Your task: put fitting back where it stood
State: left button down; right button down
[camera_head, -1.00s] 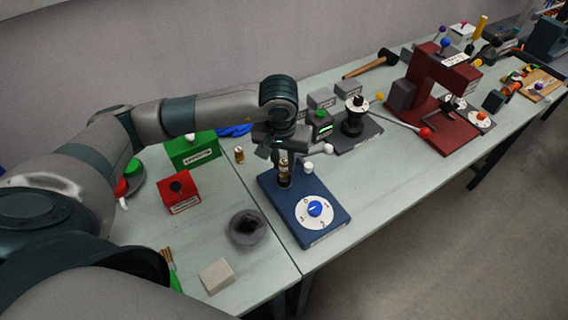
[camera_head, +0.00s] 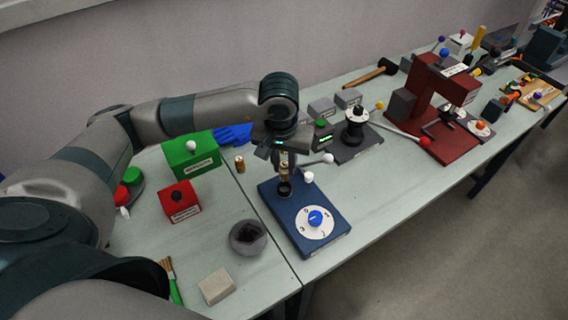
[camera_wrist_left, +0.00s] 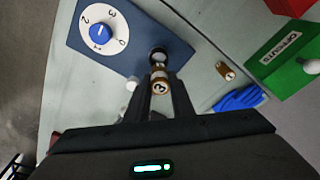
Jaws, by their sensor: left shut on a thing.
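My left gripper (camera_head: 284,162) comes down over the blue base and is shut on a small brass fitting (camera_head: 284,172). The fitting is upright, just above the dark round socket (camera_head: 284,190) on the blue base (camera_head: 333,232). In the left wrist view the fitting (camera_wrist_left: 160,84) shows a marked end between the fingers (camera_wrist_left: 160,95), with the dark socket (camera_wrist_left: 157,54) just beyond it. Whether its lower end touches the socket I cannot tell. A second brass fitting (camera_head: 239,164) stands on the table to the left. My right gripper is not in view.
The blue base carries a blue-knobbed dial (camera_head: 316,218) and a white knob (camera_head: 308,177). A green box (camera_head: 190,154), a red box (camera_head: 180,203) and a grey bowl (camera_head: 248,238) stand left. A dark fixture (camera_head: 356,137) stands right. The table's right front is clear.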

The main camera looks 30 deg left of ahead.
pick_arm(q)
jog(key=shift+d, duration=0.1)
jog(key=shift+w+d+r, duration=0.1)
jog(key=shift+d+r, duration=0.05)
jog(key=shift+r, duration=0.1)
jog(key=s+d+r+m+b, duration=0.2)
jog(key=d+r+b, duration=0.2)
jog(key=r+b, duration=0.2)
jog(key=shift+d+r+m, duration=0.2)
jog(key=shift+r+m, duration=0.1)
jog(key=shift+r, duration=0.1)
